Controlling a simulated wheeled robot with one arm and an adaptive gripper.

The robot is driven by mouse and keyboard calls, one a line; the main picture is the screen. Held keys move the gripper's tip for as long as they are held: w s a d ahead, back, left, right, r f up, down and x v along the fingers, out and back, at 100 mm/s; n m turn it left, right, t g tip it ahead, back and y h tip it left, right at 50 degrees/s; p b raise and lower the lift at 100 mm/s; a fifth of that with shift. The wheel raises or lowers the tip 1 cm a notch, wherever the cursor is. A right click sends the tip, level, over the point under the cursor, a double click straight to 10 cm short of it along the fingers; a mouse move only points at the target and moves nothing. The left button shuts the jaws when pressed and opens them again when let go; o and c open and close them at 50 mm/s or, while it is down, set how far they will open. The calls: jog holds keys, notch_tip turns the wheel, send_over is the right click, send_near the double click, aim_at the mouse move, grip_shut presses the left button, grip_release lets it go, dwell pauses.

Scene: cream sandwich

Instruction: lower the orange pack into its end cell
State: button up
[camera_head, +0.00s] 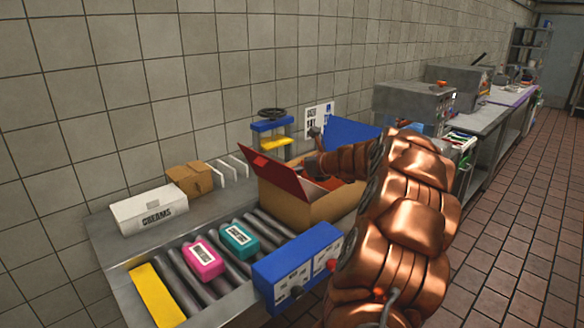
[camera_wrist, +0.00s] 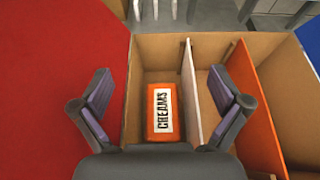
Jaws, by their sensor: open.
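The orange pack (camera_wrist: 161,110), labelled CREAMS, lies at the bottom of the end cell of the cardboard box in the wrist view, between the left box wall and a pale divider (camera_wrist: 192,95). My gripper (camera_wrist: 162,92) is open above that cell, its two fingers apart on either side of the pack and not touching it. In the head view my gripper (camera_head: 316,150) is over the open cardboard box (camera_head: 290,205), which has a red flap (camera_head: 272,172) and a blue flap (camera_head: 350,132). The pack is hidden there.
A pink pack (camera_head: 203,258) and a teal pack (camera_head: 240,240) lie on the rollers in front of the box. A blue control box (camera_head: 297,262) stands at the near right. A white CREAMS carton (camera_head: 149,210) is at the left. An orange divider (camera_wrist: 252,105) splits the box further right.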

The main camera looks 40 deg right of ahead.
jog(key=v, duration=1)
notch_tip(320, 180, up, 10)
jog(key=p, duration=1.1)
jog(key=shift+w+a+r, duration=0.1)
jog(key=shift+w, duration=0.05)
dwell(0.8)
